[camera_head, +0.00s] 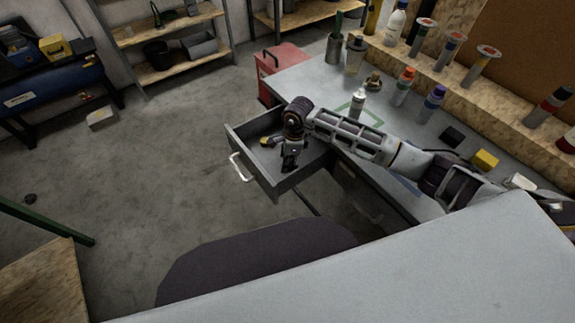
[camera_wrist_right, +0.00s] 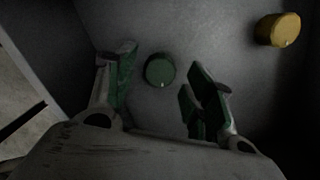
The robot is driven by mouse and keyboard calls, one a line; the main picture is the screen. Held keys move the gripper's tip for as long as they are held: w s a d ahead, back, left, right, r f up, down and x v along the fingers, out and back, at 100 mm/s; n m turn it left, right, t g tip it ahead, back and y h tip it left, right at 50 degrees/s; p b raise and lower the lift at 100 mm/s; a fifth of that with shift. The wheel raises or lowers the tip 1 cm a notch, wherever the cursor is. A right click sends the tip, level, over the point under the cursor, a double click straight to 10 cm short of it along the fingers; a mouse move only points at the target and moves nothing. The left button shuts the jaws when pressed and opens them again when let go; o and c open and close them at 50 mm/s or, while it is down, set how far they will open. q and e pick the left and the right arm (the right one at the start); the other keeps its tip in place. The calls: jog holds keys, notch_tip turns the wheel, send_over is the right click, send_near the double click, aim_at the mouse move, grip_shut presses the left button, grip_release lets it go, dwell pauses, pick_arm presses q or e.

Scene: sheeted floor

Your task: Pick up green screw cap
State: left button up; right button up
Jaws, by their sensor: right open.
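A round dark green screw cap (camera_wrist_right: 160,70) lies on the grey floor of the open drawer (camera_head: 262,181). My right gripper (camera_wrist_right: 163,77) is open over it in the right wrist view, with one green-padded finger on each side and a gap to both. The cap looks apart from the fingers. In the head view my right gripper (camera_head: 289,166) reaches down into the drawer, and the green cap is not visible there. My left gripper is in neither view.
A yellow cap (camera_wrist_right: 278,29) lies in the drawer, right of the gripper in the wrist view. The drawer's walls are close around the gripper. The grey workbench (camera_head: 315,88) above holds several bottles, and a red toolbox (camera_head: 283,66) stands behind.

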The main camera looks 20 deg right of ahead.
jog(key=shift+a+f, duration=0.15)
jog(key=shift+f, duration=0.6)
jog(key=c, duration=1.1)
notch_tip(320, 180, up, 10)
dwell(0.5)
